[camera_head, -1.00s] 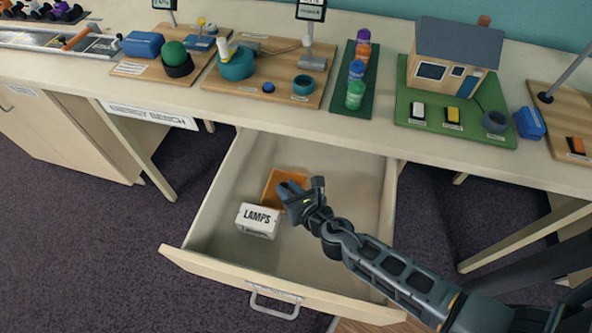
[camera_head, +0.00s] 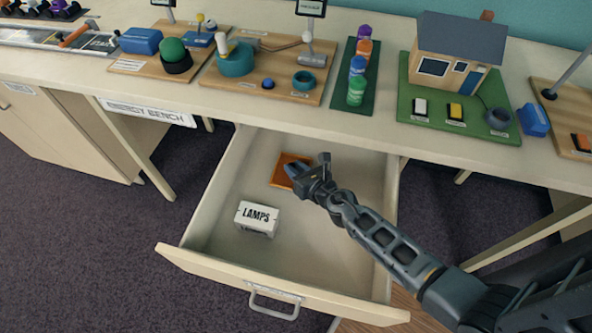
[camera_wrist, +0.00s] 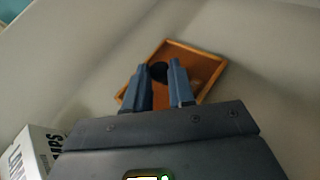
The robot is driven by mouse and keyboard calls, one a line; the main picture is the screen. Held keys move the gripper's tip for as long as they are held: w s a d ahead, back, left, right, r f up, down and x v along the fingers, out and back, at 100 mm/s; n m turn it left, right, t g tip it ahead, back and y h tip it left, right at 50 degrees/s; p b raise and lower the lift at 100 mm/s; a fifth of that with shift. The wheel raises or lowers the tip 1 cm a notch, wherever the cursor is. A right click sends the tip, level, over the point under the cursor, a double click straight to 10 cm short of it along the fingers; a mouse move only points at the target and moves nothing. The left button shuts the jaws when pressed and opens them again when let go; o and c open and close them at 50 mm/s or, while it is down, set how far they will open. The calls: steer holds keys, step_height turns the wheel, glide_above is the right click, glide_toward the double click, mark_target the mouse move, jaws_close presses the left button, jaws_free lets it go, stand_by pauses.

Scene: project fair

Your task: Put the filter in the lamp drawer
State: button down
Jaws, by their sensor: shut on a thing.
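The filter, an orange square with a raised lighter rim (camera_head: 278,175), is inside the open lamp drawer (camera_head: 232,185), toward its back. My gripper (camera_head: 292,172) is over the filter and shut on it. In the wrist view, the filter (camera_wrist: 184,52) lies just beyond and below my two blue fingers (camera_wrist: 159,80), with a small dark round part between them. The fingers hide some of its near side. I cannot tell whether it touches the drawer floor.
A white box marked LAMPS (camera_head: 257,217) stands in the drawer, left and nearer the front; it also shows in the wrist view (camera_wrist: 35,150). The drawer's right and front floor is clear. The bench top (camera_head: 330,120) overhangs its back.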

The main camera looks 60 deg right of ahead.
steer(key=shift+f, duration=0.15)
steer(key=c, duration=1)
jaws_free()
steer(key=shift+o, duration=0.2)
